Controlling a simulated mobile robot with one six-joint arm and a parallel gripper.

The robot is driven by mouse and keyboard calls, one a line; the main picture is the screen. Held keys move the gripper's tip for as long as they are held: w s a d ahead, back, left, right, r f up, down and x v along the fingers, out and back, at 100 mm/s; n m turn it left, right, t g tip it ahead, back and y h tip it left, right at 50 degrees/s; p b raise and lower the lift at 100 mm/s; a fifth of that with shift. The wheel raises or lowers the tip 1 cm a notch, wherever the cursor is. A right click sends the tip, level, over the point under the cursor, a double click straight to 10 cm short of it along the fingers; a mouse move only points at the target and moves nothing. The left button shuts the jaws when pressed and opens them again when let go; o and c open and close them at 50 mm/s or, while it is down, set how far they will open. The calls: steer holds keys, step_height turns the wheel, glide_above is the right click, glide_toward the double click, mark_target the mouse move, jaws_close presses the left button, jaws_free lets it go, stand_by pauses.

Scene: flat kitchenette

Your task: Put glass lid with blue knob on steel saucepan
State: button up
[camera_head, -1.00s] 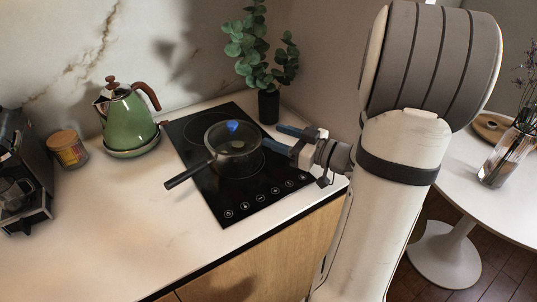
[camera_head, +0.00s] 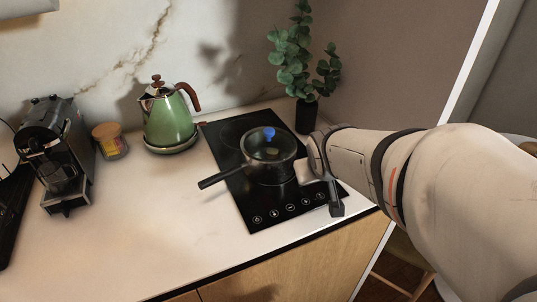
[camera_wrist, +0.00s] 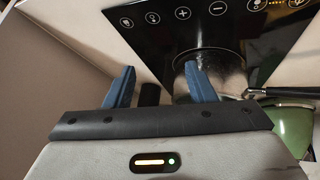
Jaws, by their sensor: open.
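The steel saucepan (camera_head: 270,171) stands on the black cooktop, its dark handle pointing to the front left. The glass lid (camera_head: 262,150) with its blue knob (camera_head: 269,132) lies over the pan's top and looks level and seated. In the wrist view the saucepan (camera_wrist: 228,72) shows beside and beyond the right-hand finger, which covers part of it. My gripper (camera_wrist: 160,68) is open, with its two blue fingers apart and nothing between them. In the head view my arm's end is right of the pan, and the fingers are hidden; the lid cannot be made out in the wrist view.
A green kettle (camera_head: 169,122) stands on its base at the back left. A jar (camera_head: 110,142) and a coffee machine (camera_head: 59,150) are further left. A plant in a dark vase (camera_head: 306,116) stands behind the cooktop (camera_head: 262,205). The front left counter is clear.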

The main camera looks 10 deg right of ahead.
steer(key=s+a+g+y, duration=0.2)
steer(key=s+a+g, duration=0.2)
steer(key=s+a, duration=0.4)
steer(key=shift+s+f, duration=0.35)
steer(key=shift+s, duration=0.55)
steer(key=shift+w, duration=0.1)
steer(key=shift+c, duration=0.5)
